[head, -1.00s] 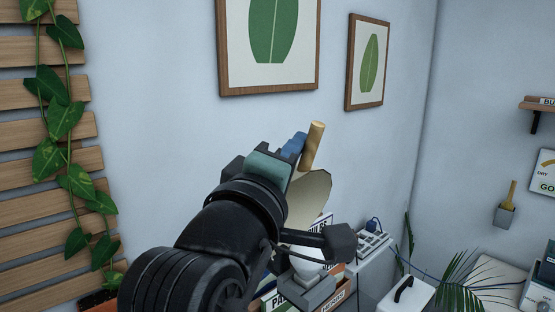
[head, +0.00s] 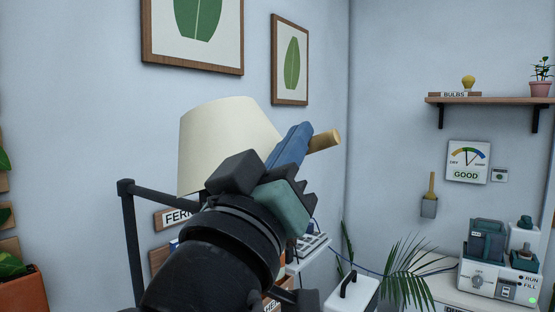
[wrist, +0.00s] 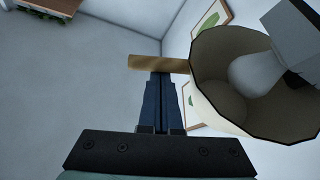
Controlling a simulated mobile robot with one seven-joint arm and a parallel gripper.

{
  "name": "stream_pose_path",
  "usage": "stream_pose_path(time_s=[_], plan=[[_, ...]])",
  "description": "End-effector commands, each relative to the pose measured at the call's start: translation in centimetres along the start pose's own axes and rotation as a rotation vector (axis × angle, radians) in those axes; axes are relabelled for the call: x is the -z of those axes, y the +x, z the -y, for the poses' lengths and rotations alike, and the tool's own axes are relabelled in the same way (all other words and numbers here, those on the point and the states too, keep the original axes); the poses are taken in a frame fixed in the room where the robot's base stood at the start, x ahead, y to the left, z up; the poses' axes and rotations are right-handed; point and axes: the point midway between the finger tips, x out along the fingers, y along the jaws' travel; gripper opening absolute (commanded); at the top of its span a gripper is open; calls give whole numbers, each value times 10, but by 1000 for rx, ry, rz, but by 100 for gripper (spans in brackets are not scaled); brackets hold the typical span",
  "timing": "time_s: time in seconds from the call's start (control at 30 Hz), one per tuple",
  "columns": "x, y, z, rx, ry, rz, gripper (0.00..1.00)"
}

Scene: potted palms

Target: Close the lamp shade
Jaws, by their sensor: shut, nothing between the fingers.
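The cream lamp shade (head: 228,140) is a large tilted cone on the left of my gripper in the head view. A black lamp arm (head: 130,240) runs up and across to it. A short wooden handle (head: 325,141) sticks out beside my fingertips. In the wrist view the shade (wrist: 215,95) opens towards the camera with a pale bulb (wrist: 257,78) inside, and the handle (wrist: 158,64) reaches out from its rim. My gripper (head: 300,133) has its blue fingers shut and empty. In the wrist view its tips (wrist: 161,75) are at the handle, touching or very close.
Framed leaf pictures (head: 290,60) hang on the wall behind. A shelf (head: 490,99) and a counter machine (head: 500,265) stand at the right. A palm (head: 405,270) and a white box (head: 352,295) are low at the centre right. The air right of my gripper is clear.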

Motion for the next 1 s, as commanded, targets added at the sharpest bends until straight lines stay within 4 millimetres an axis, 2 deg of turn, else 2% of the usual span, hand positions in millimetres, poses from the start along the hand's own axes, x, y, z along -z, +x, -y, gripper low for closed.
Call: stream_pose_path(time_s=[0.03, 0.4, 0.63, 1.0], plan=[[-17, -9, 6, -17, 35, -1, 0], [-52, -27, 12, -121, 233, 0, 0], [-63, -32, 16, -119, 229, 1, 0], [-66, -34, 18, -117, 227, 3, 0]])
